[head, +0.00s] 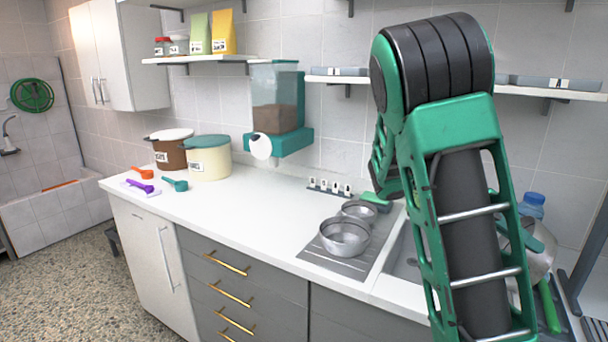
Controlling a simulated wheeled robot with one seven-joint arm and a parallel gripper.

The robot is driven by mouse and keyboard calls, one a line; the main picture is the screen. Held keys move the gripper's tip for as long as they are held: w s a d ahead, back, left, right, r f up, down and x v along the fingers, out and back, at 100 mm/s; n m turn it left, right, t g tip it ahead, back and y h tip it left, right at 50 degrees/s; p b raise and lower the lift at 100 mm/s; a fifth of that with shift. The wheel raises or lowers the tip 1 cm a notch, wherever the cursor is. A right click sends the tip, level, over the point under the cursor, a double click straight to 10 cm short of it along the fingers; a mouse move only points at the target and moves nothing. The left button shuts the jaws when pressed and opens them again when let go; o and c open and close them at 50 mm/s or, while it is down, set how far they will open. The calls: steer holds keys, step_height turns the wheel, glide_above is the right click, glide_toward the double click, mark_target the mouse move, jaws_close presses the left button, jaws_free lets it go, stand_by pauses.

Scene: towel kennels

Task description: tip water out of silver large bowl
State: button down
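A large silver bowl (541,262) shows at the right, partly hidden behind my arm. It looks tilted, near the right side of the sink (404,262). A teal part beside its rim may belong to my gripper, but my arm covers most of that spot. I cannot see the fingertips or whether they are shut on the bowl. Water in the bowl cannot be made out. Two other silver bowls stand upright on the grey drainboard: a wider one (345,240) in front and a smaller one (359,209) behind it.
A blue bottle (531,204) stands behind the bowl at the right. A brown tub (171,153) and a cream tub (209,163) stand at the counter's left, with scoops in front. A food dispenser (277,105) hangs on the wall. The middle counter (255,210) is clear.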

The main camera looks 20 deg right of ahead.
steer(key=shift+s+d+f+t+y, duration=1)
steer(key=shift+s+d+t+y, duration=0.15)
steer(key=shift+s+t+y, duration=0.3)
steer(key=shift+s+d+f+t+y, duration=1.1)
steer(key=shift+t+y, duration=0.25)
steer(key=shift+t, duration=0.35)
steer(key=shift+s+d+f+t+y, duration=0.9)
steer(key=shift+s+d+t+y, duration=0.25)
steer(key=shift+s+t+y, duration=0.35)
steer(key=shift+w+m, duration=0.1)
steer(key=shift+m, duration=0.2)
steer(key=shift+w+f, duration=0.1)
